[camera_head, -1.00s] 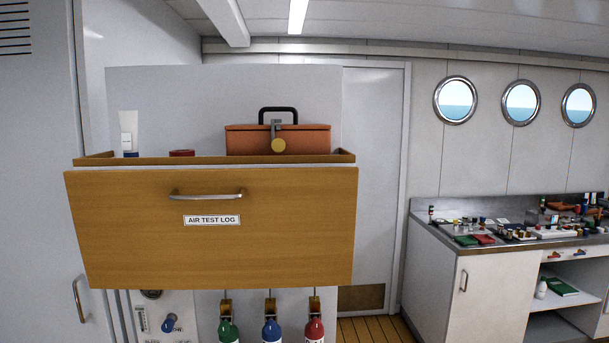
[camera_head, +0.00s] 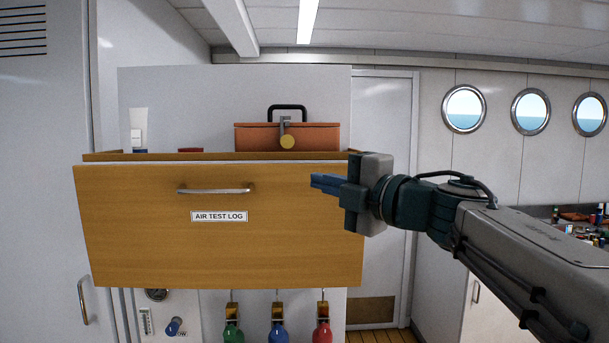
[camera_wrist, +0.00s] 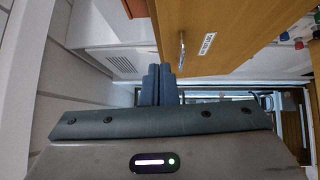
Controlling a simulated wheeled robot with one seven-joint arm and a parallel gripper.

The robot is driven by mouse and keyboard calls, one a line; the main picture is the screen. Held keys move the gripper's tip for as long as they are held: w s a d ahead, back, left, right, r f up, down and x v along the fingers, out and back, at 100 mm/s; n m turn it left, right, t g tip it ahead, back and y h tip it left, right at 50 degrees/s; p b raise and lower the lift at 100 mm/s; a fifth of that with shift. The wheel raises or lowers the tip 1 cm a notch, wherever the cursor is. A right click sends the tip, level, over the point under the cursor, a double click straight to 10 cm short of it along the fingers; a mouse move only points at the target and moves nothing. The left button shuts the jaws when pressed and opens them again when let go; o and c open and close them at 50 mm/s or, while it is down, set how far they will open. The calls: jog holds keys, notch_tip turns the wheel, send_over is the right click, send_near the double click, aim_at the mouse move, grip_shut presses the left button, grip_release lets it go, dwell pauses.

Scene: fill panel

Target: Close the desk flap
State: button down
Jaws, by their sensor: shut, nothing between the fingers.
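The desk flap (camera_head: 150,235) is a wooden panel with a metal bar handle (camera_head: 215,190) and a label reading AIR TEST LOG (camera_head: 219,216). It hangs tilted, its top edge just below the shelf rim. My gripper (camera_head: 314,183) is shut and empty, its blue fingers pointing left in front of the flap's upper right part. Whether the fingers touch the flap cannot be told from the head view. In the wrist view, the flap (camera_wrist: 240,35) is at upper right with its handle (camera_wrist: 181,50), and my fingers (camera_wrist: 158,72) are beside it, apparently apart.
Green (camera_head: 233,333), blue (camera_head: 278,332) and red (camera_head: 322,332) bottles hang below. A cluttered counter is at the right, partly behind my arm.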

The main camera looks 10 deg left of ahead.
jog(key=p, duration=0.3)
send_near(265, 166)
jog(key=a, duration=0.3)
jog(key=shift+w+a+r+n+g+p, duration=0.2)
jog(key=shift+w+a, duration=0.15)
jog(key=shift+w, duration=0.2)
jog(key=shift+w+a+r+n+g+p, duration=0.1)
jog(key=shift+w+a+p, duration=0.1)
jog(key=shift+w+a, duration=0.25)
jog(key=shift+w, duration=0.6)
